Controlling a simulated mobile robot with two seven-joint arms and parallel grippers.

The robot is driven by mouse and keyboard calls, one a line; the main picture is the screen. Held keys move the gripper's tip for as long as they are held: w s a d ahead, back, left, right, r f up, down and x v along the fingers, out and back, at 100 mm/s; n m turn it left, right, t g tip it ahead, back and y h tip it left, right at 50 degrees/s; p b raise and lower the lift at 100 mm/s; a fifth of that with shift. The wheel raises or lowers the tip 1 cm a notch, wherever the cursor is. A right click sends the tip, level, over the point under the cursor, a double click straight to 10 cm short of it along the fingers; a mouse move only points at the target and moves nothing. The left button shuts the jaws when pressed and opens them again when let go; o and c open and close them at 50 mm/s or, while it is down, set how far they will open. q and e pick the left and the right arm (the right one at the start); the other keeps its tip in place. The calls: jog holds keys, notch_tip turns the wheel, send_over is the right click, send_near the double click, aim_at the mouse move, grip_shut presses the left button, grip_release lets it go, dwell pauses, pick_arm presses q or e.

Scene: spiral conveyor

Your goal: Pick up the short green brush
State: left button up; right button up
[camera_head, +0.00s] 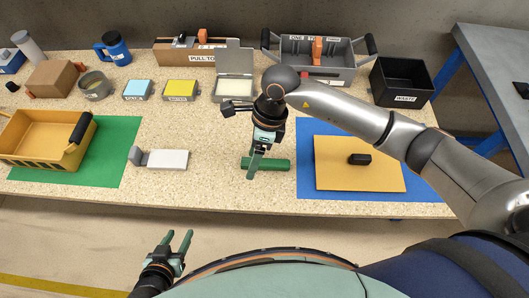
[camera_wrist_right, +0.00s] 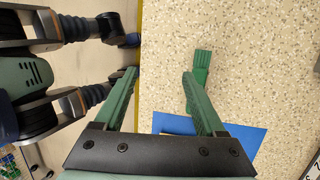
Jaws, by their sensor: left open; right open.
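The short green brush (camera_head: 279,164) lies on the speckled table near its front edge, left of the blue mat. In the right wrist view the brush (camera_wrist_right: 203,65) lies beside the right-hand finger, which hides part of it; it is not between the fingers. My right gripper (camera_head: 258,166) is over the brush in the head view, pointing down, open and empty. Its two fingers also show in the right wrist view (camera_wrist_right: 160,73), spread apart. Whether a finger touches the brush I cannot tell. My left gripper (camera_head: 179,237) is open and empty, in front of the table edge.
A blue mat (camera_head: 420,188) with a tan board (camera_head: 335,178) lies to the right. A grey-white block (camera_head: 167,159), green mat (camera_head: 112,160) and yellow bin (camera_head: 35,152) lie to the left. A grey tray (camera_head: 345,60) and black bin (camera_head: 402,80) stand behind.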

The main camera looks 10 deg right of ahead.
jog(key=w+d+t+h, duration=0.2)
jog(key=w+d+h, duration=0.1)
jog(key=w+d, duration=0.25)
send_over(273, 162)
jog(key=f, duration=0.5)
jog(key=shift+w+f, duration=0.1)
jog(key=shift+w, duration=0.2)
jog(key=shift+s+f+p, duration=0.15)
jog(key=shift+f+p, duration=0.1)
jog(key=shift+f, duration=1.35)
jog(key=shift+s+f+p, duration=0.15)
jog(key=shift+f+p, duration=0.1)
jog(key=shift+f, duration=1.3)
grip_shut()
